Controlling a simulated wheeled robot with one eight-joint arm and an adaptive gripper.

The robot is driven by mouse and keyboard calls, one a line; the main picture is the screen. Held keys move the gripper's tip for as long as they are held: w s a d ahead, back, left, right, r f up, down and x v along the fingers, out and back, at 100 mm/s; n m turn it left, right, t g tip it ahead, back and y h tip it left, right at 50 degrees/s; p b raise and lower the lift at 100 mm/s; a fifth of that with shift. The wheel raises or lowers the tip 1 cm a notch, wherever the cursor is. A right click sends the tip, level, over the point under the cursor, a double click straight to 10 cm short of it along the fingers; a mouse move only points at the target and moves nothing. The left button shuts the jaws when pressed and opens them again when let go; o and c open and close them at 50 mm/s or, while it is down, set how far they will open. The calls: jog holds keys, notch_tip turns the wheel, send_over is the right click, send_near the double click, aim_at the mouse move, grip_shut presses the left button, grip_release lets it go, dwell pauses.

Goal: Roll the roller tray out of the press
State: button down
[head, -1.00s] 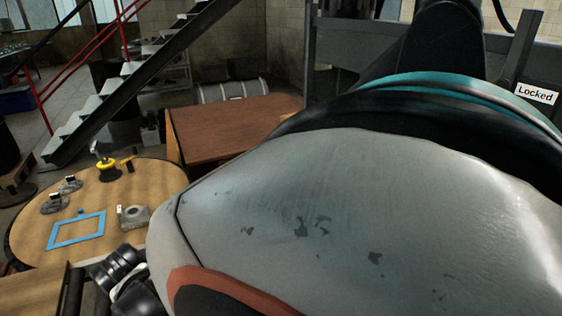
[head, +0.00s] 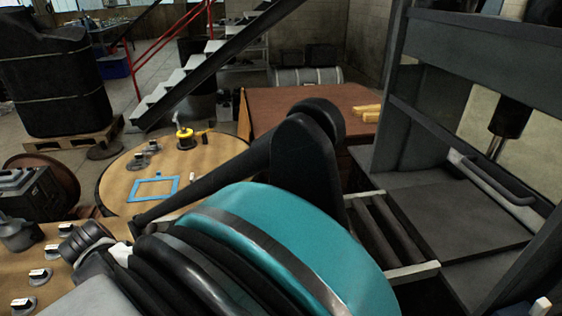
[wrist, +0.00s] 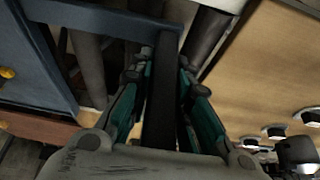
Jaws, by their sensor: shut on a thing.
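The roller tray (head: 412,272) shows in the head view as a pale grey frame with dark rollers, beside the flat bed at the left side of the press (head: 400,110). Part of it is hidden behind my arm. In the wrist view, my gripper (wrist: 165,75) has its teal-sided fingers closed on both sides of a dark bar (wrist: 160,110). The bar joins a grey crosspiece, with roller-like cylinders (wrist: 88,65) beside it, so it appears to be part of the tray. My gripper is hidden in the head view.
A round wooden table (head: 115,185) with small parts and a blue frame (head: 153,189) stands at left. A brown table (head: 275,108) with wooden blocks stands behind my arm. Stairs (head: 225,65), a black tank (head: 50,80) on a pallet and drums crowd the back left.

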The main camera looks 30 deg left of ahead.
jog(key=shift+s+a, duration=0.1)
jog(key=shift+a, duration=0.1)
jog(key=c, duration=1.5)
grip_release()
jog(key=shift+s+a, duration=0.1)
jog(key=shift+a, duration=0.05)
jog(key=v, duration=0.7)
jog(key=shift+r, duration=0.2)
